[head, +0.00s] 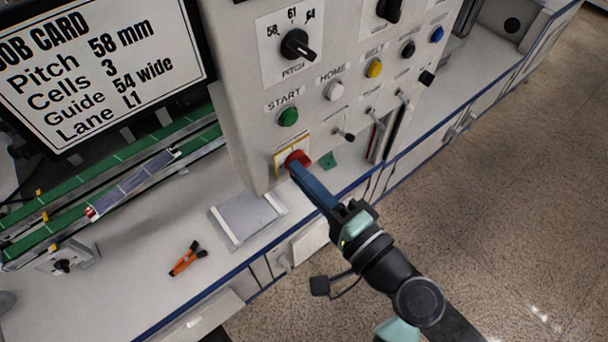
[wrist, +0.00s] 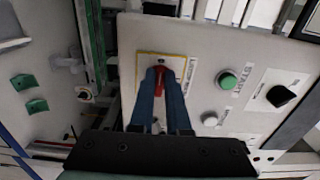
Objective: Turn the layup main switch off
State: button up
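The main switch (head: 298,158) is a red rotary handle on a yellow-edged plate, low on the grey control panel below the green START button. In the wrist view the red handle (wrist: 164,80) shows between the tips of my gripper's blue fingers. My gripper (head: 296,168) has its fingertips at the handle in the head view. In the wrist view my gripper (wrist: 161,75) has its fingers close together, one on each side of the handle. The fingers hide part of the handle, and whether both press on it is hard to see.
The panel also carries the START button (head: 288,116), the HOME button (head: 334,90), a yellow button (head: 374,68), the PITCH knob (head: 297,45) and several toggles. Orange-handled pliers (head: 187,259) and a grey tray (head: 248,218) lie on the bench. A job card screen (head: 95,65) stands left.

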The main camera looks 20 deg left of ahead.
jog(key=o, duration=0.4)
jog(key=b+v, duration=0.2)
jog(key=v, duration=1.1)
